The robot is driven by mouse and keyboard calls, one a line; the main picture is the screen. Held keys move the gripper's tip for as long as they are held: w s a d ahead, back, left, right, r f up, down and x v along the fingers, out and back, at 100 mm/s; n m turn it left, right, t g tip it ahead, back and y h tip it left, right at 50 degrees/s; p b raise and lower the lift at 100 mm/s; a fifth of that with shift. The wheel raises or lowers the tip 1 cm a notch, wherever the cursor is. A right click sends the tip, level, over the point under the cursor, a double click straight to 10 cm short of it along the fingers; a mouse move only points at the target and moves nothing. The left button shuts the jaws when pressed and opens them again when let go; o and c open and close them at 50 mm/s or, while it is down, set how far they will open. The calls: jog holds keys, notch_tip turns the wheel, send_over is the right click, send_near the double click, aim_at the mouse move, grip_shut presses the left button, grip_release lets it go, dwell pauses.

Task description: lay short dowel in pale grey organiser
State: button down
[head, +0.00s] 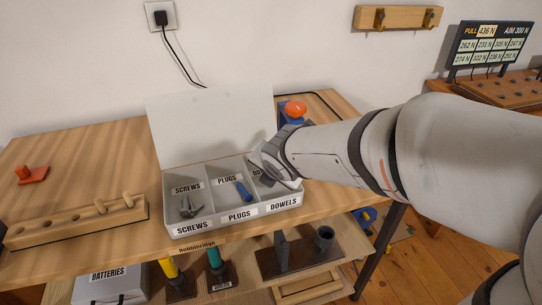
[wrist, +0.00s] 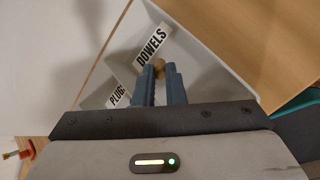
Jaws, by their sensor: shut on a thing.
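The pale grey organiser (head: 235,224) stands on the wooden table with its lid raised. It has three labelled compartments: screws, plugs and dowels. Metal screws (head: 189,207) lie in the left one and a blue plug (head: 243,191) in the middle one. My gripper (wrist: 161,84) is over or in the right-hand dowels compartment, and my wrist hides much of it in the head view. In the wrist view the fingers are shut on a short dowel (wrist: 159,67), whose tan end shows beyond the fingertips near the dowels label. I cannot tell whether it touches the compartment floor.
A blue and orange-red object (head: 294,109) stands behind my gripper. The table left of the organiser is mostly clear.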

jog(key=shift+s+t+b, duration=0.25)
jog(key=shift+t+b, duration=0.25)
jog(key=shift+b, duration=0.95)
jog(key=c, duration=1.4)
grip_release()
jog(key=shift+c, duration=0.2)
jog(key=p+v, duration=0.3)
jog(key=v, duration=0.4)
jog(key=shift+s+d+r, duration=0.2)
jog(key=shift+s, duration=0.05)
